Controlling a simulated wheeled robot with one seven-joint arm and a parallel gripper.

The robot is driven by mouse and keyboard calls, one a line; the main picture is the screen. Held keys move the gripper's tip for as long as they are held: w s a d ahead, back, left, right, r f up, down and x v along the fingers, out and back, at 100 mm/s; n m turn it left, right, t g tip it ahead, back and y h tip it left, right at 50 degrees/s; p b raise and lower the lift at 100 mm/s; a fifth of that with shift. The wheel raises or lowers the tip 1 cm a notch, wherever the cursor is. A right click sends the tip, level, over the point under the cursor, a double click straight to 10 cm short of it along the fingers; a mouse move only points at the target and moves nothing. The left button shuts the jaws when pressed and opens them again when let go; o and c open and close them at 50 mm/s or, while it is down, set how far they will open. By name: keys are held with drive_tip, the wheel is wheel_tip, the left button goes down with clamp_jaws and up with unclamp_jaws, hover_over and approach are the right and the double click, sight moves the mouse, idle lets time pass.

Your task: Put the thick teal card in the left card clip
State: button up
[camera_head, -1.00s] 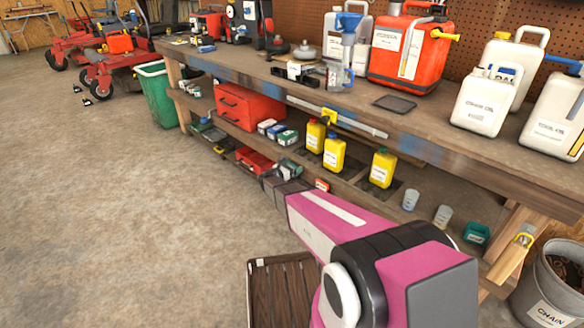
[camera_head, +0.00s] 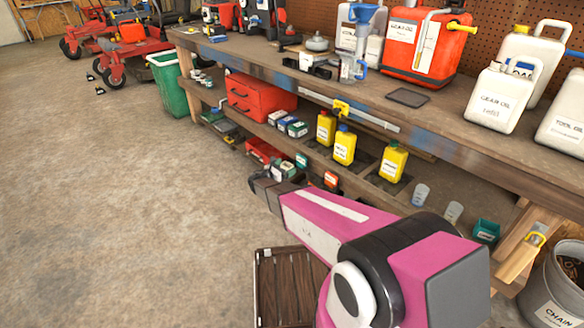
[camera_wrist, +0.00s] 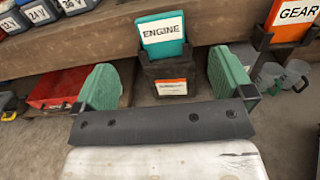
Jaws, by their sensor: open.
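A teal card marked ENGINE (camera_wrist: 163,36) stands upright in a black clip (camera_wrist: 166,68) with an orange-and-white label, in the middle of the wrist view. An orange card marked GEAR (camera_wrist: 296,13) stands in another dark clip at the upper right. My gripper (camera_wrist: 164,80) is open and empty, its green-padded fingers left and right of the teal card's clip. I cannot tell how far the fingers are from it. In the head view my gripper (camera_head: 264,186) points at the bench's lower shelf, near the small teal card (camera_head: 301,160) and the orange card (camera_head: 331,180).
The wooden bench top (camera_head: 450,135) overhangs the shelf. Yellow bottles (camera_head: 344,146) stand behind the arm. Floor at left is open.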

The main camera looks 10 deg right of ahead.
drive_tip(key=s+d+r+m+g+y, duration=0.2)
drive_tip(key=s+d+m+g, duration=0.2)
drive_tip(key=s+d+m, duration=0.3)
drive_tip(key=s+d+r+m+g+y, duration=0.35)
drive_tip(key=s+d+m, duration=0.2)
drive_tip(key=s, duration=0.25)
drive_tip(key=s+a+r+m+g+y, duration=0.1)
drive_tip(key=s+r+m+y, duration=0.2)
drive_tip(key=s+m, duration=0.3)
drive_tip(key=s+a+r+m+g+y, duration=0.2)
drive_tip(key=s+m+y, duration=0.4)
drive_tip(key=s, duration=0.3)
drive_tip(key=shift+s+r+m, duration=0.15)
drive_tip(key=shift+r+m, duration=0.2)
drive_tip(key=shift+r, duration=0.45)
